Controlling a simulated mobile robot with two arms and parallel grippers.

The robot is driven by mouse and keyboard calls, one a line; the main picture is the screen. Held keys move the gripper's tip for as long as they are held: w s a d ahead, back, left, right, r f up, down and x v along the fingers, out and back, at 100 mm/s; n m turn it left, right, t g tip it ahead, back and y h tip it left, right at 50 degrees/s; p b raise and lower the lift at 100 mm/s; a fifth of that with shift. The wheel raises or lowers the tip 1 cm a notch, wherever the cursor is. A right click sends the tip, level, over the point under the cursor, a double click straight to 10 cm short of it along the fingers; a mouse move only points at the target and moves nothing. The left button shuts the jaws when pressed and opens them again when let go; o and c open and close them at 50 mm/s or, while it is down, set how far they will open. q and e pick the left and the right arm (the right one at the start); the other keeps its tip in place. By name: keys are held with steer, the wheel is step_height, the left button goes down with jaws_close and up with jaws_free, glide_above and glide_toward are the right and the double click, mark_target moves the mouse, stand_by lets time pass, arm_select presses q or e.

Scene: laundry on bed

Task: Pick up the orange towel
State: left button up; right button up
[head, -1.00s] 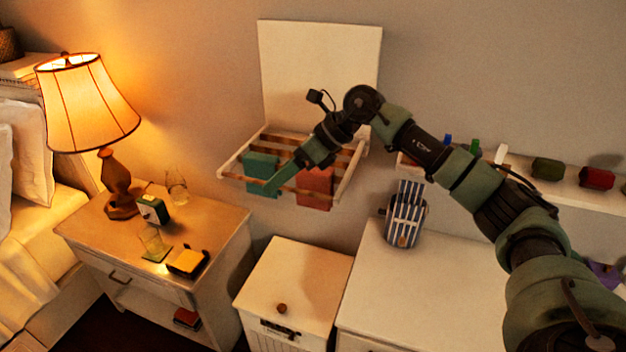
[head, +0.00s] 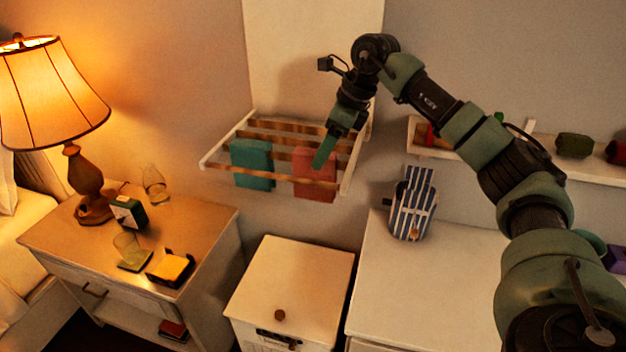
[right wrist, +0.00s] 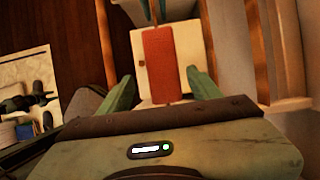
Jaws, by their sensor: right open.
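The orange towel (head: 316,176), reddish in this light, hangs over a bar of the wall drying rack (head: 209,160), right of a teal towel (head: 252,164). My right gripper (head: 323,158) points down at the orange towel's upper part, partly covering it in the head view. In the right wrist view the orange towel (right wrist: 161,62) lies between the two spread green fingers (right wrist: 162,92), with gaps on both sides. The right gripper is open and empty. Whether a finger touches the cloth I cannot tell. My left gripper is not in view.
Wooden rack bars lie close around the gripper. Below stand a white cabinet (head: 290,275) and a white dresser (head: 440,280) with a striped holder (head: 412,205). A wall shelf (head: 460,150) is on the right; a nightstand with a lamp (head: 50,95) on the left.

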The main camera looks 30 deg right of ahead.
mark_target(313, 173)
steer(key=shift+s+f, duration=0.1)
steer(key=shift+f, duration=0.1)
steer(key=shift+a+f, duration=0.1)
steer(key=shift+f, duration=0.15)
steer(key=p+x, duration=0.1)
steer(key=x, duration=0.1)
steer(key=p+x, duration=0.1)
steer(key=x, duration=0.1)
steer(key=p+x, duration=0.1)
steer(key=x, duration=0.1)
steer(key=shift+w+f, duration=0.15)
steer(key=shift+w, duration=0.3)
steer(key=shift+w+f, duration=0.15)
steer(key=shift+f, duration=0.25)
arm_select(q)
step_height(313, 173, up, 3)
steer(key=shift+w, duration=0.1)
arm_select(e)
steer(key=shift+c, duration=0.3)
jaws_close()
